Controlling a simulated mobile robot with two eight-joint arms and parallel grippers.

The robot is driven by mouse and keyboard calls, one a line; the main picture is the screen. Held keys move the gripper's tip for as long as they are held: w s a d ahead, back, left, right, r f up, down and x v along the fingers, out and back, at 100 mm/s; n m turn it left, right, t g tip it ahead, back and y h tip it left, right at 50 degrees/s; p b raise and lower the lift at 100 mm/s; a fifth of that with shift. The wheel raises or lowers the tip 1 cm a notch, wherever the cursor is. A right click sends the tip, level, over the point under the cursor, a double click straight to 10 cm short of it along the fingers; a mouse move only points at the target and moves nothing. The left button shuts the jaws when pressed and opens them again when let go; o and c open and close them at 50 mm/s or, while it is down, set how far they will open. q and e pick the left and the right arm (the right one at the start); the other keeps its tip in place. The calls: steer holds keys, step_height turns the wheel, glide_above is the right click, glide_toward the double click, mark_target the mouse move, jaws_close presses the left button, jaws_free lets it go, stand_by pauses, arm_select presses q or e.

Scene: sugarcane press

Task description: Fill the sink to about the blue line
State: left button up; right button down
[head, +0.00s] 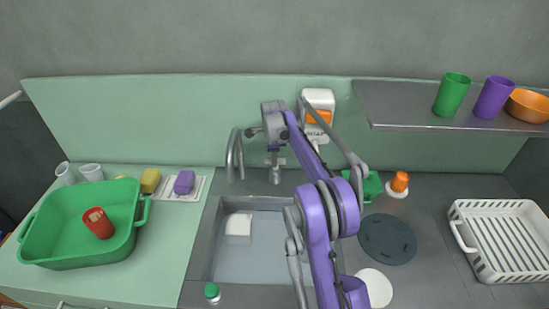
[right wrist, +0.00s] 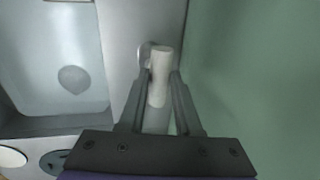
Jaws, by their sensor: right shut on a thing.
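The grey sink (head: 262,262) is set in the counter at the middle of the head view. Its basin looks pale blue-grey; I cannot make out the blue line or a clear water level. A round drain (right wrist: 73,79) shows through the basin in the right wrist view. The curved metal faucet (head: 235,155) stands at the sink's back edge. My right gripper (head: 275,168) points down just right of the faucet. In the right wrist view its fingers (right wrist: 160,88) are shut on a pale faucet handle (right wrist: 160,72). My left gripper is not in view.
A white block (head: 238,228) is in the sink. A green tub (head: 70,262) holding a red cup (head: 98,222) stands left. A green-capped bottle (head: 212,292) is at the front edge. A soap dispenser (head: 318,98) hangs behind my right arm. A white rack (head: 482,262) stands right.

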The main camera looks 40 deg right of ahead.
steer(key=c, duration=0.6)
jaws_free()
steer(key=r, duration=0.3)
steer(key=s+a+r, duration=0.1)
steer(key=r, duration=0.6)
steer(key=shift+s+a+r, duration=0.15)
steer(key=shift+s+r, duration=0.2)
